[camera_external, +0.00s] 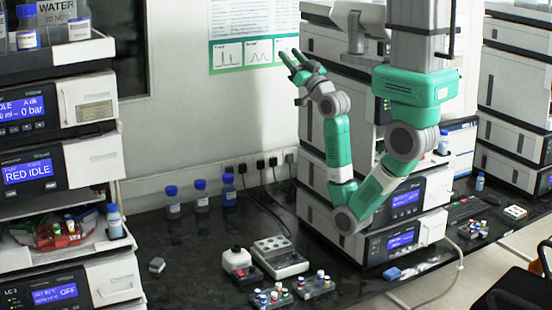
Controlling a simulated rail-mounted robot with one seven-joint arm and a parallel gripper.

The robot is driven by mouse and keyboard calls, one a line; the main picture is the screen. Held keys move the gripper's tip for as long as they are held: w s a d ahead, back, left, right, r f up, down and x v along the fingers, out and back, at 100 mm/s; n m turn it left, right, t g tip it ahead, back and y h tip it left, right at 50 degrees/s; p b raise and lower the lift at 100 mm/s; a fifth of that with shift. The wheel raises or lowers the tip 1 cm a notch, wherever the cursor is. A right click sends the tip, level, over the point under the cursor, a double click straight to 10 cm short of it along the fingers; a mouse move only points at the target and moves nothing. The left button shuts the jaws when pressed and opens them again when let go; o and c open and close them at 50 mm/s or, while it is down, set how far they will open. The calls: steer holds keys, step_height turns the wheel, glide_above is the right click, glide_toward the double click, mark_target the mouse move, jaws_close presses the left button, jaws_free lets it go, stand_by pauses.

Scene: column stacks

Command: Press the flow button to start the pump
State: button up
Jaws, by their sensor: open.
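My gripper (291,55) is raised in front of the wall poster, fingers pointing up and left. It is open, with nothing between the fingers, and apart from every instrument. In the left stack, a module (62,109) has a blue display reading "IDLE" and "0 bar", with small buttons below it. The module under it (92,160) reads "RED IDLE". I cannot tell which button is the flow button.
Three blue-capped bottles (201,196) stand by the back wall. A white device (280,256), a small stirrer-like unit (237,260) and vial racks (315,285) occupy the dark bench (195,270). A low module at bottom left (55,293) shows "OFF". A chair (520,290) is at bottom right.

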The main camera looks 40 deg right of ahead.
jaws_close()
stand_by(1.4)
